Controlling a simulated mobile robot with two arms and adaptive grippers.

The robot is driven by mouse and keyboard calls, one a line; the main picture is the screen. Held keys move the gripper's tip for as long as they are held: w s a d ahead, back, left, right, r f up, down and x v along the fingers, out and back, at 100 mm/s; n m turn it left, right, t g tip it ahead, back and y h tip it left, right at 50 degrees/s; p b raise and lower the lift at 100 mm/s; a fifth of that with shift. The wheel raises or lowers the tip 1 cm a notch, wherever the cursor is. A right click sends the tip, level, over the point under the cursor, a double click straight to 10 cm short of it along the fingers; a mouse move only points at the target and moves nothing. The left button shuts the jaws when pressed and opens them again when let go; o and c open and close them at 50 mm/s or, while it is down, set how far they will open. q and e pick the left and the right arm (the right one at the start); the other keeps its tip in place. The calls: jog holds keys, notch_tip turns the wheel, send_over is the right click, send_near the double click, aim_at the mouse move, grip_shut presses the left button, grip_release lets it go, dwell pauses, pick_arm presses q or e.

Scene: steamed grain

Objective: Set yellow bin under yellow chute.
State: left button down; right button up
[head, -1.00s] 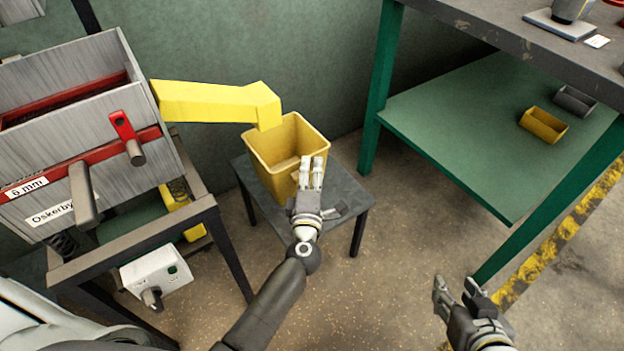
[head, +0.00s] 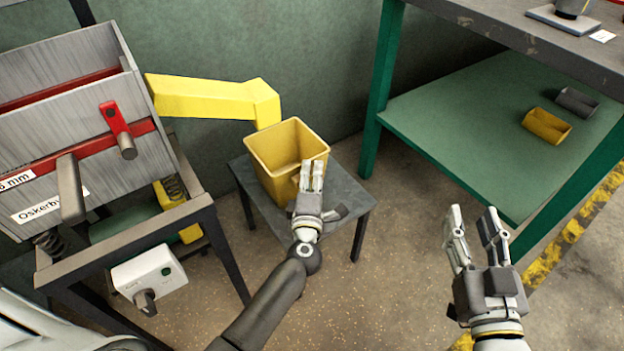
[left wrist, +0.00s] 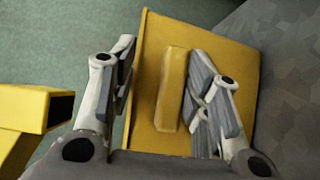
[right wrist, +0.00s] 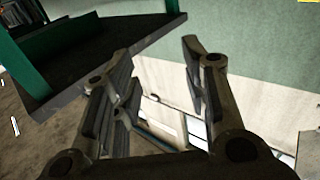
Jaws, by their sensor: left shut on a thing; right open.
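The yellow bin (head: 262,170) stands upright on a small dark stool (head: 345,192), its open top facing up. The yellow chute (head: 200,98) reaches right from the machine, and its end is by the bin's back left rim. I cannot tell whether its mouth is over the opening. My left gripper (head: 312,172) is at the bin's near right side, shut on the bin. In the left wrist view a raised yellow handle (left wrist: 172,90) lies between the fingers, and the chute's dark mouth (left wrist: 61,110) is at the left. My right gripper (head: 472,212) is open and empty over the floor.
The grey machine (head: 60,125) with red handles stands at the left on a metal frame. Floor is clear between stool and bench.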

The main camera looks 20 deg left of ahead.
pick_arm(q)
jog(key=c, duration=0.8)
grip_release()
jog(key=shift+o, duration=0.2)
jog(key=shift+s, duration=0.15)
